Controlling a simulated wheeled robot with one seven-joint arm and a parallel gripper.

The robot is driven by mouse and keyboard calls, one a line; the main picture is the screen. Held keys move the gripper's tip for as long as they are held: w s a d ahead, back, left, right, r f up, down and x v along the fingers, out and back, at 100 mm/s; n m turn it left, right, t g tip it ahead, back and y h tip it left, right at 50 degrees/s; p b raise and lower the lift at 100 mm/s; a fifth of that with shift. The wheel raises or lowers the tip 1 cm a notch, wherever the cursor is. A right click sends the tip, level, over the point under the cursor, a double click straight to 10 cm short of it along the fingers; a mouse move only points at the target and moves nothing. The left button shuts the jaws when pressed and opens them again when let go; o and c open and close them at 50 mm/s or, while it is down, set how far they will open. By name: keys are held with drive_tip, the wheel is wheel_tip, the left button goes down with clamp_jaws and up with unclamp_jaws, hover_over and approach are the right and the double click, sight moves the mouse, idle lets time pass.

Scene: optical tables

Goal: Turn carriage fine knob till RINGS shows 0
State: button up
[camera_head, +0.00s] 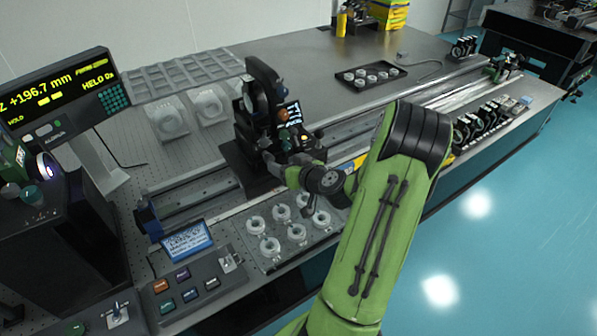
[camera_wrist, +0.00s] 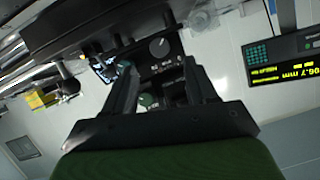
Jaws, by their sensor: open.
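The carriage (camera_head: 262,110) is a dark upright unit riding on the long rail. It carries several knobs, with orange-red (camera_head: 283,115) and pale ones showing, and a small lit screen (camera_head: 294,110) too small to read. My gripper (camera_head: 272,160) is low at the carriage's front, its tips partly hidden. In the wrist view my gripper (camera_wrist: 160,80) is open, with a finger on each side of a dark panel. A round grey dial (camera_wrist: 159,47) and a green knob (camera_wrist: 148,100) show between the fingers; contact cannot be told. I cannot make out a RINGS number.
The left monitor (camera_head: 60,88) reads +196.7 mm, HOLD and HELD 0s. A blue-lit display (camera_head: 187,240) and button box (camera_head: 190,285) stand at front left. A plate of white rings (camera_head: 268,262) lies below my wrist. Mounted optics (camera_head: 480,125) line the right edge.

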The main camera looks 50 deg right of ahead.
drive_tip(key=v, duration=0.8)
drive_tip(key=shift+s, duration=0.25)
drive_tip(key=shift+a+r, duration=0.15)
drive_tip(key=w+a+r+n+g+y+p, duration=0.1)
drive_tip(key=a+r+n+g+y, duration=0.15)
drive_tip(key=a, duration=0.75)
drive_tip(key=w+a+r+n+g+y+p, duration=0.1)
drive_tip(key=w+a+n+g+y, duration=0.2)
drive_tip(key=a, duration=0.6)
drive_tip(key=s+a+r+g+h+p, duration=0.1)
drive_tip(key=s+a+r, duration=0.3)
drive_tip(key=s, duration=0.3)
drive_tip(key=s+a+r+g+h+p, duration=0.1)
drive_tip(key=s+a+r, duration=0.3)
drive_tip(key=s, duration=0.4)
drive_tip(key=shift+s+a+r+m+h+p, duration=0.15)
drive_tip(key=shift+a+r+m+h+p, duration=0.2)
drive_tip(key=shift+r, duration=0.55)
